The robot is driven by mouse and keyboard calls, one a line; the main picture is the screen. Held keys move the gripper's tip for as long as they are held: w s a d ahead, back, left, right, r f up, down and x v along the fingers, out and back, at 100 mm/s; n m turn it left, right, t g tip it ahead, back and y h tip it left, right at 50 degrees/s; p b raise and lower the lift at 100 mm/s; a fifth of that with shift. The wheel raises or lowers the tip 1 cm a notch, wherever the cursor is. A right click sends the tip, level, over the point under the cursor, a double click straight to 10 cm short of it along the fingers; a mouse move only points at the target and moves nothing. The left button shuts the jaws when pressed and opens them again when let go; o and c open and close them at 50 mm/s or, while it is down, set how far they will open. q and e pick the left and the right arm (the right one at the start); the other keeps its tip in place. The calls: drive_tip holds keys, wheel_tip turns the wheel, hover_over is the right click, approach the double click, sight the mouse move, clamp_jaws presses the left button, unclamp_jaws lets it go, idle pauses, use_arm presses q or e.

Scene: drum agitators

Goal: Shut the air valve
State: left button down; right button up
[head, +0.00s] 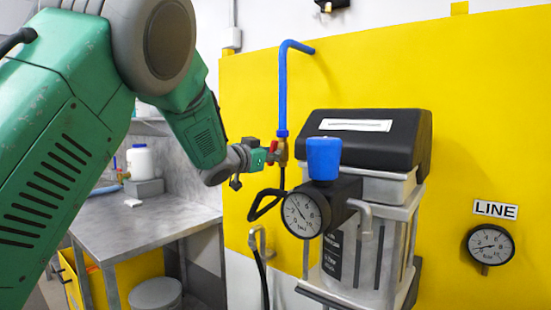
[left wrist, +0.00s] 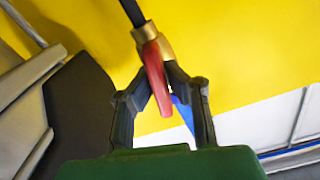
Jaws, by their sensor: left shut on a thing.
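The air valve has a brass body (head: 283,154) at the lower end of a blue pipe (head: 283,90) on the yellow wall. Its red lever (head: 273,146) is mostly hidden in the head view by my left gripper (head: 269,154). In the left wrist view the brass body (left wrist: 148,34) sits at the top with a black hose on it. The red lever (left wrist: 156,78) hangs down between the two dark fingers of my left gripper (left wrist: 158,88), which is shut on it. My right gripper is in neither view.
A filter unit with a blue knob (head: 324,158), a dial gauge (head: 302,213) and a black cover (head: 366,138) stands close right of the valve. A line gauge (head: 491,245) is far right. A metal table (head: 150,225) stands at left.

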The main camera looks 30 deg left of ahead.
use_arm(q)
drive_tip(key=m, duration=0.2)
drive_tip(key=m+b, duration=0.1)
drive_tip(key=shift+r+m, duration=0.3)
drive_tip(key=shift+m, duration=0.1)
drive_tip(key=m+b, duration=0.1)
drive_tip(key=m, duration=0.1)
drive_tip(key=m+b, duration=0.2)
drive_tip(key=shift+d+f+m, duration=0.15)
drive_tip(key=shift+f+m, duration=0.05)
drive_tip(key=shift+m, duration=0.1)
drive_tip(key=m+b, duration=0.1)
drive_tip(key=m, duration=0.1)
drive_tip(key=m+b, duration=0.2)
drive_tip(key=m, duration=0.1)
drive_tip(key=shift+d+f, duration=0.1)
drive_tip(key=shift+f, duration=0.3)
drive_tip(key=shift+f+m+b, duration=0.2)
drive_tip(key=shift+m+b, duration=0.35)
drive_tip(key=shift+m, duration=0.35)
drive_tip(key=shift+d, duration=0.1)
drive_tip(key=shift+f, duration=0.1)
drive_tip(key=c, duration=1.7)
unclamp_jaws()
drive_tip(key=shift+s, duration=0.1)
drive_tip(key=shift+o, duration=0.6)
drive_tip(key=shift+s, duration=0.15)
drive_tip(key=shift+d+r, duration=0.2)
drive_tip(key=shift+r, duration=0.15)
